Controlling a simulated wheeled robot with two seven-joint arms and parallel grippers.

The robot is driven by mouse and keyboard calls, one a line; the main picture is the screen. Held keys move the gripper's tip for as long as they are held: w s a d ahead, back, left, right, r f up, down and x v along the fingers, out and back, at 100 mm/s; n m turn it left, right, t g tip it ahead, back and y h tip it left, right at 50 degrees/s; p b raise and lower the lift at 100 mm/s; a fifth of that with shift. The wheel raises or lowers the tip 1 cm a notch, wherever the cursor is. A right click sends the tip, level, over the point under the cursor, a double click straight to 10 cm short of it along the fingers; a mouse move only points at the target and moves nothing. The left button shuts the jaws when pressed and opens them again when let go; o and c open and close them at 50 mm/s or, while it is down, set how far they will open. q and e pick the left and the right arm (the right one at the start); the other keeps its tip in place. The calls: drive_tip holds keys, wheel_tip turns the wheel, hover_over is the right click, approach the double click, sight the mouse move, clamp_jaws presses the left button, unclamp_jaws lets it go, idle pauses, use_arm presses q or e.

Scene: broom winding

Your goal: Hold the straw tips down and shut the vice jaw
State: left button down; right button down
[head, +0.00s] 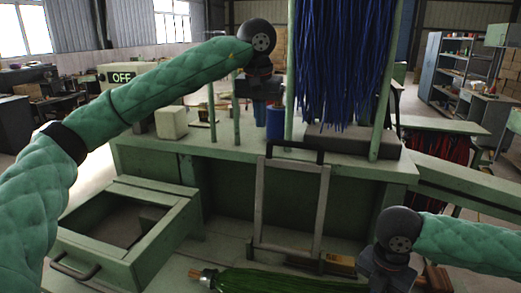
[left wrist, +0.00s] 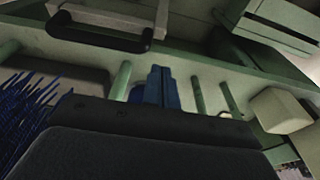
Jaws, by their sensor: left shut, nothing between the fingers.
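My left gripper (head: 260,114) points down over the back of the green bench, its dark blue fingers closed together with nothing between them. In the left wrist view the fingers (left wrist: 163,86) show shut beside a blue cylinder. A green straw bundle (head: 280,281) with a wooden and copper-coloured end lies along the bottom of the head view. My right gripper (head: 386,280) points down by the bundle's right part and hides it; its fingertips are not clear. A grey metal frame with a black handle (head: 292,150) stands upright at the bench front. I cannot tell which part is the vice jaw.
Long blue straw (head: 342,60) hangs between green posts over a dark block. A blue cylinder (head: 275,123), short green posts and a cream block (head: 171,122) stand on the bench top. An open green drawer (head: 120,225) juts out at the left.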

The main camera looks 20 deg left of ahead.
use_arm(q)
wheel_tip(320, 180, down, 10)
drive_tip(key=w, duration=0.1)
drive_tip(key=shift+w+a, duration=0.2)
drive_tip(key=shift+w, duration=0.15)
drive_tip(key=shift+s, duration=0.15)
idle(0.4)
drive_tip(key=s+f+t, duration=0.2)
drive_tip(key=s+t, duration=0.1)
drive_tip(key=s, duration=1.6)
drive_tip(key=shift+s, duration=0.2)
